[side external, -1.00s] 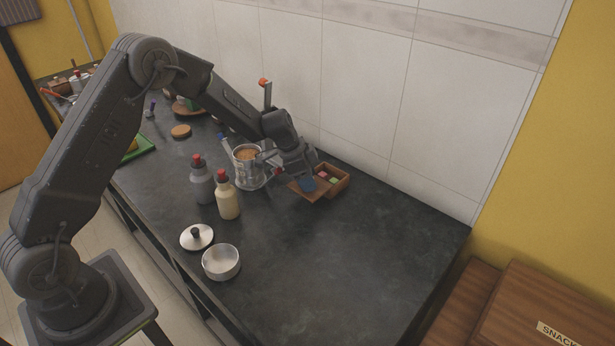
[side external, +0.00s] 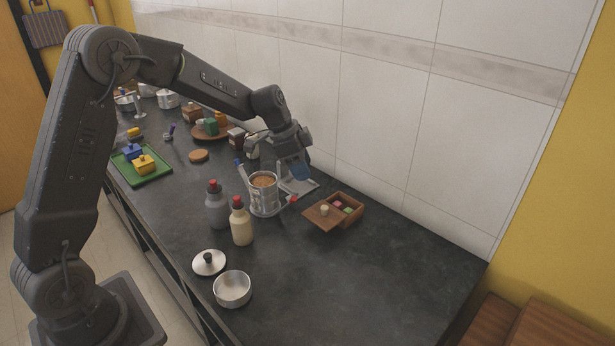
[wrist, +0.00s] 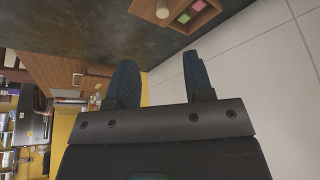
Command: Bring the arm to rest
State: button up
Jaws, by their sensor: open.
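My gripper (side external: 294,168) hangs in the air beside the tiled wall, behind the steel canister and left of the wooden box. In the wrist view my gripper (wrist: 158,78) has its two dark blue fingers apart with nothing between them. The steel canister (side external: 264,203) stands on the dark counter (side external: 330,275) with brown contents showing at its top. The small wooden box (side external: 346,209) has its lid (side external: 323,215) slid partly off and holds pink and green pieces. The box also shows at the top of the wrist view (wrist: 205,12).
A grey bottle (side external: 217,206) and a cream bottle (side external: 241,224) with red caps stand left of the canister. An open pot (side external: 232,290) and its lid (side external: 208,262) lie in front. A green tray (side external: 141,166) is farther left. The right end of the counter is clear.

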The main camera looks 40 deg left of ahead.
jog(key=shift+r, duration=0.15)
jog(key=s+d+r+n+y, duration=0.2)
jog(key=s+d+r+n, duration=0.25)
jog(key=s+r, duration=0.85)
jog(key=s+d+f+n+t+y, duration=0.1)
jog(key=s+n, duration=0.3)
jog(key=s, duration=1.3)
jog(key=shift+s+d+f+t, duration=0.25)
jog(key=shift+d+t, duration=0.15)
jog(key=shift+t, duration=0.3)
